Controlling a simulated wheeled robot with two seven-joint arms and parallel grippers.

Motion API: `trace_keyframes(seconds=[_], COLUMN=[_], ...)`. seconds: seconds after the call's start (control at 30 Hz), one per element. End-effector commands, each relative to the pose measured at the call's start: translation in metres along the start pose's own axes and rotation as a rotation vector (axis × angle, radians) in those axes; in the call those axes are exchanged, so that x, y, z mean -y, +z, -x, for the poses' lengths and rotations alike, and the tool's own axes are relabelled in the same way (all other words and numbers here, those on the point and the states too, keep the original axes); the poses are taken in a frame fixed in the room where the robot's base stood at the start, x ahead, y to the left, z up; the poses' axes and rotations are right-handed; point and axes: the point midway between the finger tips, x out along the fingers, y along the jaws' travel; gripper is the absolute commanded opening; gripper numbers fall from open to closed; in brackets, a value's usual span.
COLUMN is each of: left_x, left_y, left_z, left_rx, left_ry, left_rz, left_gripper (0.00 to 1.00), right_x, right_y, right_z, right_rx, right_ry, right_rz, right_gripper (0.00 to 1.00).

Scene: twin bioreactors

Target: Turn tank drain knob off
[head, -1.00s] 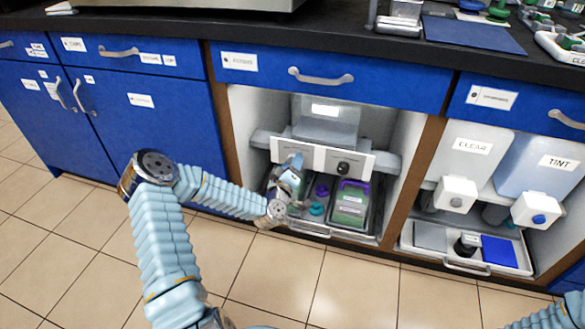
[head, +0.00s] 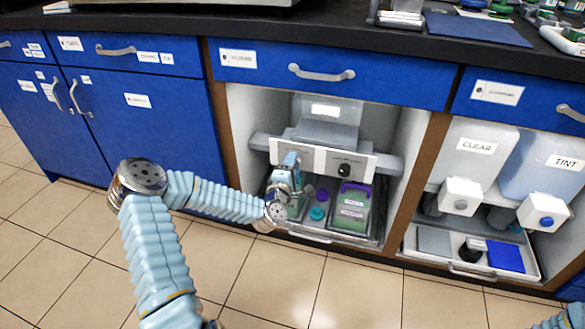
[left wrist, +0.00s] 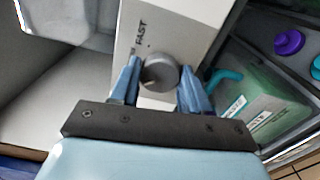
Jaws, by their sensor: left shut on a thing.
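A white panel (head: 316,158) with dark lettering spans the open bay under the counter, below a grey tank (head: 327,122). My left gripper (head: 290,162) is at the panel's left half and hides the knob there in the head view. In the left wrist view, a round grey knob (left wrist: 160,72) sits between the two blue fingers of my left gripper (left wrist: 158,85), which are shut on it. Lettering that seems to read "FAST" is beside it. A second, black knob (head: 344,170) is free on the panel's right half. My right gripper is out of view.
Below the panel, a tray (head: 318,238) holds a green container (head: 351,208) with a purple handle, plus purple (head: 322,195) and teal (head: 317,213) caps. Clear (head: 473,150) and tint (head: 556,165) tanks stand in the right bay. The floor in front is free.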

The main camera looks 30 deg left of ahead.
Motion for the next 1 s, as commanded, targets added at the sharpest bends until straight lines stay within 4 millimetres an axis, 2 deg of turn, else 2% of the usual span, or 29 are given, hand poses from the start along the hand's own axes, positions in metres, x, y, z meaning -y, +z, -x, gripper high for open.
trace_keyframes(seconds=[0.3, 0.73, 0.77, 0.9, 1.0], left_x=[0.0019, 0.002, 0.002, 0.0014, 0.001], left_y=[-0.0012, -0.0013, -0.0013, -0.001, -0.0007], left_z=[0.0007, 0.0007, 0.0007, 0.0005, 0.0003], left_rx=[-0.003, -0.003, -0.003, -0.002, -0.002], left_ry=[-0.004, -0.004, -0.004, -0.003, -0.002], left_rz=[0.079, 0.087, 0.087, 0.086, 0.086], left_gripper=[0.15, 0.15, 0.49, 0.7, 0.71], right_x=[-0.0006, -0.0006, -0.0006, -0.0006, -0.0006], right_y=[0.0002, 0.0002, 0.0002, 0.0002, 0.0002], right_z=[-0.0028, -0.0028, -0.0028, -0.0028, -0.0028], right_rx=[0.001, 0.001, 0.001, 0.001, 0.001], right_ry=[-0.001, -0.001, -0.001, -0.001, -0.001], right_rz=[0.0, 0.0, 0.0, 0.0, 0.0], right_gripper=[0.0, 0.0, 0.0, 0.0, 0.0])
